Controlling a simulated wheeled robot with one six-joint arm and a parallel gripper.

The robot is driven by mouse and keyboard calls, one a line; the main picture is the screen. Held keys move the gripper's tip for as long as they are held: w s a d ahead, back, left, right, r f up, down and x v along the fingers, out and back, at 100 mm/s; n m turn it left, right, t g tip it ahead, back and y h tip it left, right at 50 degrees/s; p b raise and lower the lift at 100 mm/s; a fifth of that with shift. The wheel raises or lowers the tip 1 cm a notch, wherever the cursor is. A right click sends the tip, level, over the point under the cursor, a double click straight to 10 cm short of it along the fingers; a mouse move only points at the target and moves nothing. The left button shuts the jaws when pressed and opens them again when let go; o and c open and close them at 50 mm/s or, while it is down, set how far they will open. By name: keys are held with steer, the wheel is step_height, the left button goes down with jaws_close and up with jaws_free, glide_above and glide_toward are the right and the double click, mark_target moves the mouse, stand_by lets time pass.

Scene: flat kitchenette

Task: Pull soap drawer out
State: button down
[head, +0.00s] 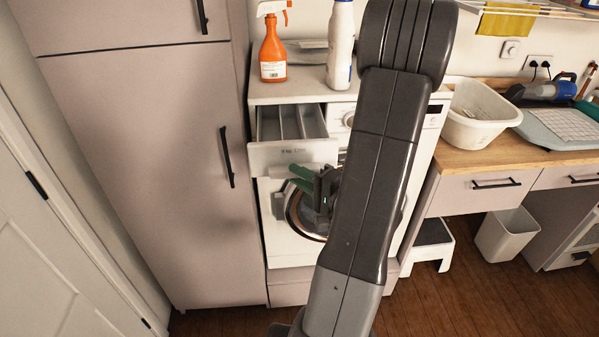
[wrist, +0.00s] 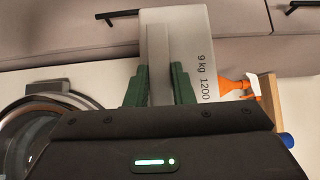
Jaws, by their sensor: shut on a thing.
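The soap drawer (head: 292,153) of the white washing machine (head: 290,247) is pulled out at the machine's upper left, and its inner compartments show from above. In the wrist view the drawer front (wrist: 199,50) is a pale panel marked "9 kg 1200". My gripper (head: 303,178) has green fingers and is at the lower edge of the drawer front. In the wrist view the fingers of my gripper (wrist: 160,82) stand on both sides of a grey part of the drawer and are shut on it. My arm hides the machine's middle in the head view.
An orange spray bottle (head: 272,48) and a white bottle (head: 340,45) stand on the machine. A tall cabinet (head: 150,160) is close on the left. A white basin (head: 477,113) sits on the wooden counter at right. A step stool (head: 432,243) and bin (head: 508,235) stand below.

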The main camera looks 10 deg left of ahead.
steer(key=shift+f, duration=0.25)
steer(key=c, duration=1.5)
jaws_free()
steer(key=shift+o, duration=0.9)
steer(key=shift+w, duration=0.15)
steer(key=shift+r, duration=0.1)
steer(key=shift+d, duration=0.1)
steer(key=b+v, duration=0.1)
steer(key=v, duration=1.2)
steer(key=shift+s+d, duration=0.25)
steer(key=shift+a, duration=0.1)
